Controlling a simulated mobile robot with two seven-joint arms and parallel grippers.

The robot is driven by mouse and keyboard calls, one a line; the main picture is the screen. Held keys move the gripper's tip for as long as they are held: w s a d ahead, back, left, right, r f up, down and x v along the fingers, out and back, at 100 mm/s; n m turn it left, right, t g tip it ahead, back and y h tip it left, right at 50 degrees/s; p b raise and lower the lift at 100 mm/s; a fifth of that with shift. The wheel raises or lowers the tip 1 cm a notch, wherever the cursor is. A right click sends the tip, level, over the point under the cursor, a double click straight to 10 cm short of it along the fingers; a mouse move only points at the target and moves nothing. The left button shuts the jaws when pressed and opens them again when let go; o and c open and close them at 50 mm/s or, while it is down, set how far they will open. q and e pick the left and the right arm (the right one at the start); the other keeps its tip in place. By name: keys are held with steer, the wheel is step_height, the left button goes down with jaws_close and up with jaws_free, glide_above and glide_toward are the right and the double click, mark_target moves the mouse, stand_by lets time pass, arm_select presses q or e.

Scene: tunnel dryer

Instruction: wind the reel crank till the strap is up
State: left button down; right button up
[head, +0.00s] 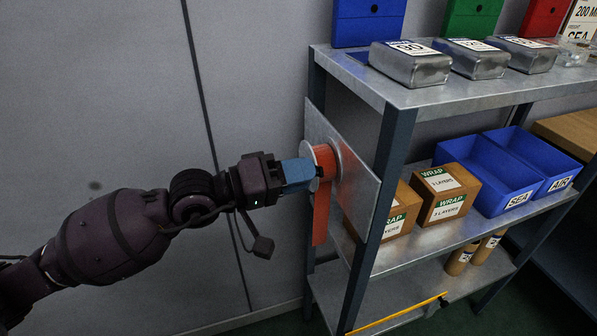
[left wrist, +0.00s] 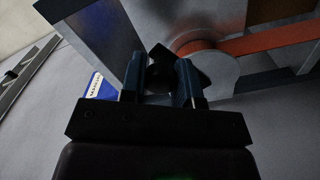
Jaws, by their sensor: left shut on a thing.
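The reel (head: 326,162) is mounted on a metal plate (head: 353,184) at the left end of the shelf rack. An orange strap (head: 321,213) is wound on it, and a length hangs straight down below it. My left gripper (head: 312,172) reaches in from the left and is shut at the front of the reel, on the dark crank knob (left wrist: 160,76), which shows between the fingers in the left wrist view. The reel's pale disc (left wrist: 208,74) and the strap (left wrist: 270,42) also show there. The crank arm is mostly hidden. My right gripper is not in view.
The rack's top shelf (head: 440,95) holds several metal tins. The middle shelf has WRAP boxes (head: 444,194) and blue SEA and AIR bins (head: 487,172). A yellow bar (head: 400,314) lies low down. The wall side left of the rack is free apart from my arm.

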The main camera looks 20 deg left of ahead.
arm_select(q)
steer(key=shift+f, duration=0.1)
steer(key=c, duration=0.8)
jaws_free()
steer(key=shift+c, duration=0.2)
steer(key=shift+a, duration=0.1)
steer(key=b+v, duration=0.2)
steer(key=v, duration=0.8)
steer(key=shift+s+a, duration=0.2)
steer(key=shift+s, duration=0.1)
